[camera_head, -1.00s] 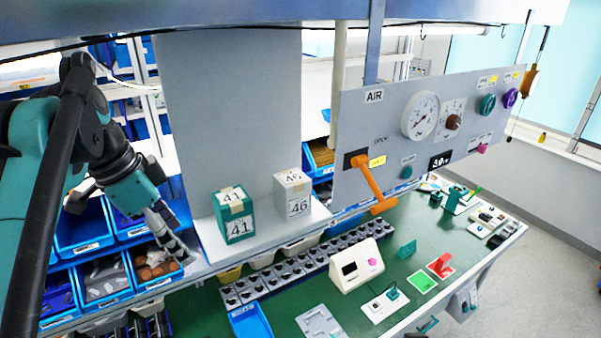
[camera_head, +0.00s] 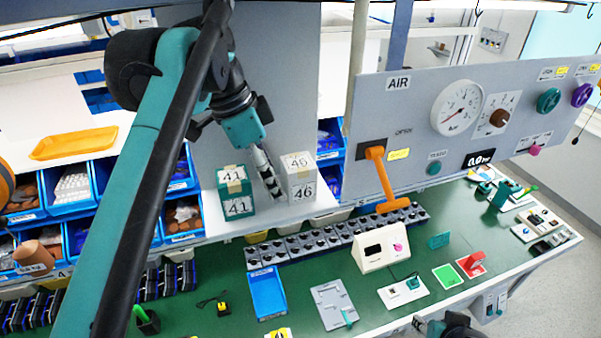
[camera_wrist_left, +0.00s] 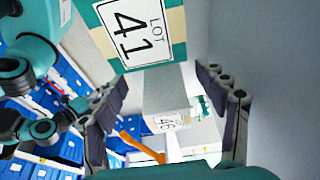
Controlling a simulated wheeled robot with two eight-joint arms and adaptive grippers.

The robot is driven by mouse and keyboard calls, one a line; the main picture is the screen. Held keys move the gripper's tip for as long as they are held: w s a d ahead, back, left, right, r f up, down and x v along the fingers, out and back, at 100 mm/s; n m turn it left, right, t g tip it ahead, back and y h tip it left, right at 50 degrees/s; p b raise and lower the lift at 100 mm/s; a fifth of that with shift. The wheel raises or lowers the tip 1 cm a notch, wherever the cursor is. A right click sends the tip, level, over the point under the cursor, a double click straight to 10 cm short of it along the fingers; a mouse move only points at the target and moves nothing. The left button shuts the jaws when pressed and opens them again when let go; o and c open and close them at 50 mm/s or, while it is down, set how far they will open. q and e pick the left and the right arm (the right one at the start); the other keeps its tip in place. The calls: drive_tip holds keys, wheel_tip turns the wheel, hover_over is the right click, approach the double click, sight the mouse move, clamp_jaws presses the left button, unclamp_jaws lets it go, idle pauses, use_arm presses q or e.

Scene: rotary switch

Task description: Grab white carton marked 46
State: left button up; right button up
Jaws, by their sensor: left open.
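The white carton marked 46 (camera_head: 301,180) stands upright on a light shelf, right of the teal carton marked 41 (camera_head: 235,190). My left gripper (camera_head: 270,182) is beside the white carton's left side, in the gap between the cartons. In the left wrist view its two dark fingers (camera_wrist_left: 166,100) are spread wide. The white carton (camera_wrist_left: 165,92) shows between and beyond them, with nothing gripped. The teal carton (camera_wrist_left: 135,35) is close at the top there. A dark part of my right arm shows at the bottom of the head view; its fingers cannot be made out.
A grey panel (camera_head: 350,110) with an orange lever (camera_head: 385,180) and gauge stands to the right. A grey upright board (camera_head: 275,75) is behind the cartons. Blue bins (camera_head: 180,215) lie left and below. A green bench (camera_head: 215,265) with several devices is in front.

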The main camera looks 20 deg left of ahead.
sight(298, 162)
use_arm(q)
drive_tip(key=shift+w+d, duration=0.75)
drive_tip(key=shift+d, duration=0.3)
drive_tip(key=w+d+p, duration=0.1)
drive_tip(key=d, duration=0.2)
drive_tip(key=shift+w+f+p, duration=0.15)
drive_tip(key=shift+w+p, duration=0.2)
drive_tip(key=shift+w, duration=0.05)
drive_tip(key=shift+x, duration=1.05)
drive_tip(key=shift+f, duration=0.25)
drive_tip(key=c, duration=1.3)
